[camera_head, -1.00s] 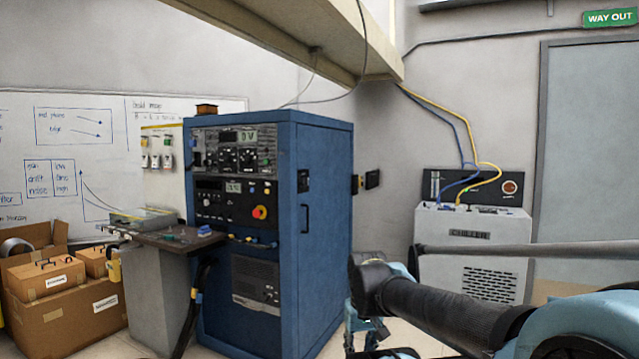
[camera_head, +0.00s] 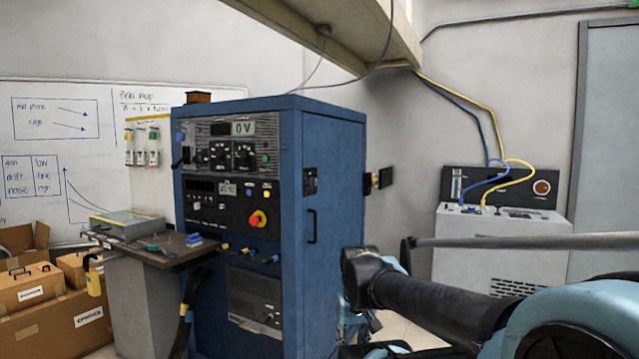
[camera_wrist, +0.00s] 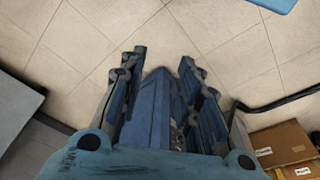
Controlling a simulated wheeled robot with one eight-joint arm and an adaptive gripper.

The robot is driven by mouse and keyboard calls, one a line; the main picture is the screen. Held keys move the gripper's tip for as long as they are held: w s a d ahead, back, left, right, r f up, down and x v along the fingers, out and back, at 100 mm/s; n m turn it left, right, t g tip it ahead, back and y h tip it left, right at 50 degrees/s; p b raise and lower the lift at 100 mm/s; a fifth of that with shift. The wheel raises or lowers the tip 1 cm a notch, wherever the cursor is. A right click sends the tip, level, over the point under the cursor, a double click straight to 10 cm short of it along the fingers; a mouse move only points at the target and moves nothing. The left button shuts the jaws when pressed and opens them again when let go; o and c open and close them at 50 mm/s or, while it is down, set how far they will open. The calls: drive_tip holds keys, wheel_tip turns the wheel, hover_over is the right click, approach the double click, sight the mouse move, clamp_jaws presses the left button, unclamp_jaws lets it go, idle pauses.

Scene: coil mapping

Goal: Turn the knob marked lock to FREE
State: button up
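A tall blue cabinet (camera_head: 335,200) stands in the middle of the head view, with black control panels on its front. The upper panel (camera_head: 262,128) has two large black dial knobs (camera_head: 218,152) and a display reading 0 V. The labels are too small to read, so I cannot tell which knob is marked lock. My gripper (camera_wrist: 163,56) shows in the wrist view with its fingers apart and nothing between the tips, above the tiled floor. It is away from the panels.
Cables hang below the panels. Cardboard boxes (camera_head: 55,325) stand on the floor at left. A grey chiller (camera_head: 490,245) with blue and yellow hoses stands at right. Overhead is a beam.

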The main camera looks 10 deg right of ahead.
sight(313, 182)
drive_tip(key=shift+w+a, duration=0.1)
drive_tip(key=w+a+r+n+t+y, duration=0.1)
drive_tip(key=w+a+r+n+y, duration=0.2)
drive_tip(key=w+r, duration=0.85)
drive_tip(key=w+a+r+n+t+y, duration=0.1)
drive_tip(key=w+a+r+n+y, duration=0.1)
drive_tip(key=w+r+y, duration=0.7)
drive_tip(key=w+d+r+n+t+y, duration=0.1)
drive_tip(key=w+d+r+n+t, duration=0.1)
drive_tip(key=w+d+r, duration=0.5)
drive_tip(key=w+d+r+n+t+y, duration=0.1)
drive_tip(key=w+d+r+n+t, duration=0.3)
drive_tip(key=w, duration=0.6)
drive_tip(key=w+d+r+y, duration=0.1)
drive_tip(key=w+d+r, duration=0.3)
drive_tip(key=w+d, duration=0.4)
drive_tip(key=x, duration=1.7)
drive_tip(key=shift+w, duration=0.25)
drive_tip(key=shift+a+f, duration=0.1)
